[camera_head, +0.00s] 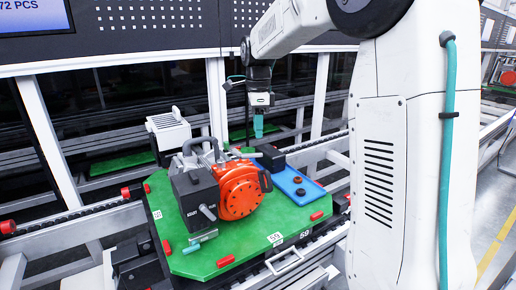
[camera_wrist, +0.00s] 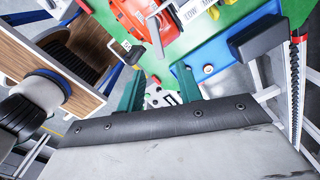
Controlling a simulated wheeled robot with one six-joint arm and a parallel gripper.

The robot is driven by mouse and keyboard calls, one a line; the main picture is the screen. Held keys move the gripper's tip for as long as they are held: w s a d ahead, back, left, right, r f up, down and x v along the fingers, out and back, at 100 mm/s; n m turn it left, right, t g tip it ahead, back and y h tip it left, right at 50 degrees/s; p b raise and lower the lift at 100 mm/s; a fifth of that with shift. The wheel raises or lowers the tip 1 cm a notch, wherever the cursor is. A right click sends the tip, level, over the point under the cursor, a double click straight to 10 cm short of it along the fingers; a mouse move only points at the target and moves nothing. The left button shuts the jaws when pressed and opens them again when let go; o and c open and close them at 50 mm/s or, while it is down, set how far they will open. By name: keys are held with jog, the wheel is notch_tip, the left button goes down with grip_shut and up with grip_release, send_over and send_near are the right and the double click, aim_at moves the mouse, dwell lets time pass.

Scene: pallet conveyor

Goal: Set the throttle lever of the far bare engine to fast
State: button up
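An engine with a round orange-red cover (camera_head: 239,190) and a black box-shaped part (camera_head: 196,197) stands on a green pallet (camera_head: 245,258). Part of the orange-red cover (camera_wrist: 133,20) shows at the top of the wrist view, with a grey lever-like piece (camera_wrist: 157,38) beside it. I cannot tell for sure which part is the throttle lever. My gripper (camera_head: 258,128) hangs above and behind the engine, apart from it. In the wrist view its two teal fingers (camera_wrist: 159,88) are spread, with nothing seen held between them.
A blue tray (camera_head: 312,194) on the pallet holds a black block (camera_head: 270,157) and small round parts (camera_head: 299,186). A white finned part (camera_head: 168,128) stands behind the engine. Conveyor rails and upright posts surround the pallet. A wooden-sided box (camera_wrist: 68,55) shows left in the wrist view.

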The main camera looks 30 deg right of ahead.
aim_at(252, 156)
notch_tip(252, 156, down, 7)
jog(key=shift+f, duration=0.1)
dwell(0.3)
grip_shut()
